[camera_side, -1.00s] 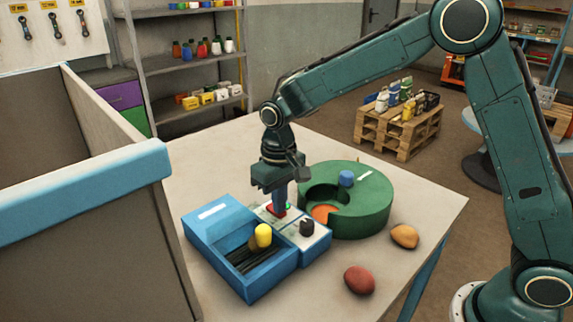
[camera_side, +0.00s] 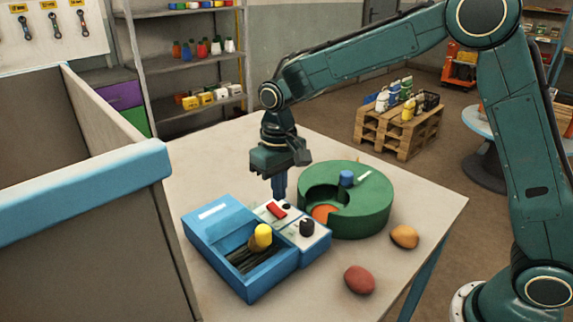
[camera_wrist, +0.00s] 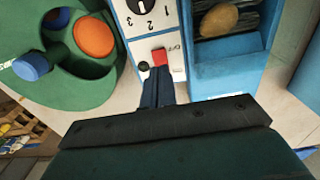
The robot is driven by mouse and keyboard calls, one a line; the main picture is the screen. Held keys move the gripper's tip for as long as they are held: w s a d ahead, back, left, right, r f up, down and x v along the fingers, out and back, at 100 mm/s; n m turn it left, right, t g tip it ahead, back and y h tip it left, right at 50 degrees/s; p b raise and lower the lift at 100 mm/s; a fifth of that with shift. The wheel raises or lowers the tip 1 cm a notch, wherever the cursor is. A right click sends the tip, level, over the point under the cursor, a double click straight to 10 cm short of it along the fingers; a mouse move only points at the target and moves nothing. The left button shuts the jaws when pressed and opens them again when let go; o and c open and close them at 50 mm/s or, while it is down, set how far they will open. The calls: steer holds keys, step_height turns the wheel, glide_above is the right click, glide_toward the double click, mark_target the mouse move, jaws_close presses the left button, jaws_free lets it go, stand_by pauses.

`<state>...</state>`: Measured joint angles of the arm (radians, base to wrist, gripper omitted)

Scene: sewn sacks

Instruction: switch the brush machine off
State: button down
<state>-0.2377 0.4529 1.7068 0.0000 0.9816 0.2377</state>
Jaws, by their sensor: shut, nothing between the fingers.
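The blue brush machine (camera_side: 217,222) stands on the table with a white control panel (camera_side: 293,228) on its right side. The panel carries a red switch (camera_side: 277,210), a small dark round lamp (camera_side: 287,206) and a black knob (camera_side: 306,227). In the wrist view the red switch (camera_wrist: 160,57) lies just beyond my fingertips, beside small lettering that seems to read OFF. The lamp (camera_wrist: 143,66) is dark there. My gripper (camera_side: 279,193) is shut and empty, pointing down just behind and above the switch, seemingly clear of it.
A green round container (camera_side: 372,218) with a blue knob (camera_side: 346,178) stands close on the right, an orange thing (camera_side: 323,212) in its opening. Two potato-like lumps (camera_side: 359,280) (camera_side: 404,236) lie at front right.

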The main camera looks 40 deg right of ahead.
mark_target(282, 213)
steer(key=shift+r, duration=1.75)
steer(key=shift+r, duration=0.1)
steer(key=s+d+r+t, duration=0.1)
steer(key=s+d+r, duration=0.3)
steer(key=s+r, duration=0.15)
steer(key=s+d+r+t, duration=0.2)
steer(key=s+d+r, duration=0.15)
steer(key=s, duration=0.35)
steer(key=s+d+f+t, duration=0.1)
steer(key=s+d+t, duration=0.1)
steer(key=s, duration=1.2)
steer(key=shift+s+d+t, duration=0.3)
steer(key=shift+d, duration=0.4)
